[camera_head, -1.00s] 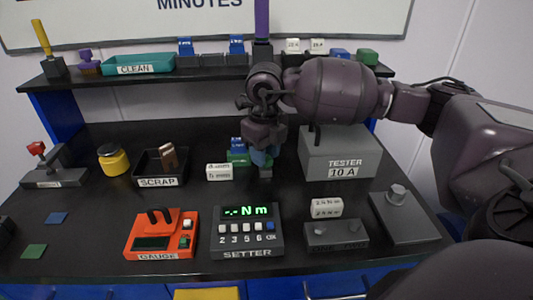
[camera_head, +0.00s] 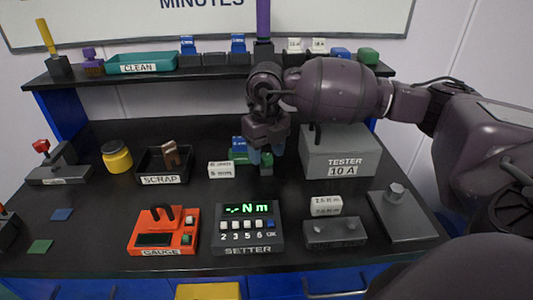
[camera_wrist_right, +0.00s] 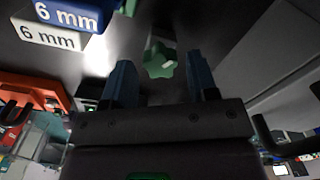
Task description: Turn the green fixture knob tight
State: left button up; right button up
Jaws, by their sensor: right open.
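The green fixture knob (camera_wrist_right: 160,58) shows in the right wrist view as a lobed green knob with a pale bar across it. It lies between and just beyond the two blue fingers of my right gripper (camera_wrist_right: 160,78), and no contact is visible. In the head view my right gripper (camera_head: 266,153) points down at the back middle of the bench, fingers apart. The knob (camera_head: 267,158) is partly hidden there between the fingers. My left gripper is not in view.
Blue and white 6 mm blocks (camera_wrist_right: 70,15) stand close by. The tester (camera_head: 342,157) is right of the gripper, the white 6 mm block (camera_head: 220,169) left. The setter (camera_head: 248,230) and orange gauge (camera_head: 164,231) are in front. A shelf (camera_head: 140,73) runs behind.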

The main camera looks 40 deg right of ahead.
jog(key=n+b, duration=0.1)
jog(key=n, duration=0.2)
jog(key=shift+f, duration=0.15)
jog(key=shift+n+b, duration=0.35)
jog(key=shift+n, duration=0.55)
jog(key=n+b, duration=0.1)
jog(key=n, duration=0.2)
pick_arm(q)
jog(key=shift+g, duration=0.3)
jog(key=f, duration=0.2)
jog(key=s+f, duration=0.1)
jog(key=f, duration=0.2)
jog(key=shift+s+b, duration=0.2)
jog(key=shift+b, duration=0.15)
pick_arm(e)
jog(key=shift+n, duration=0.8)
